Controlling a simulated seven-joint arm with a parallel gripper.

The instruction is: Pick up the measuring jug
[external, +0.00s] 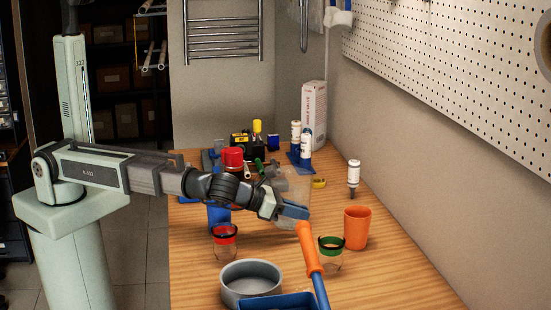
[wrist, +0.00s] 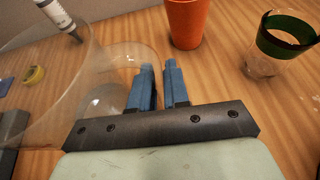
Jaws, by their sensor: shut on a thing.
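The measuring jug is a clear, see-through vessel; in the wrist view its wall (wrist: 50,62) fills the left side and its curved handle (wrist: 130,47) reaches to my fingers. In the external view the jug (external: 296,182) is faint, just behind my gripper (external: 293,211). My gripper's two blue fingers (wrist: 162,88) are closed on the jug's handle, with the jug's body to their left in the wrist view. The exact contact is partly hidden by the fingers. I cannot tell whether the jug's base touches the wooden table.
An orange cup (external: 357,228) and a green-banded glass (external: 330,255) stand close by on the right. A red-banded glass (external: 225,242), a grey round pan (external: 250,281) and an orange-handled tool (external: 309,248) are nearer the camera. A marker-like bottle (external: 354,174) stands near the wall.

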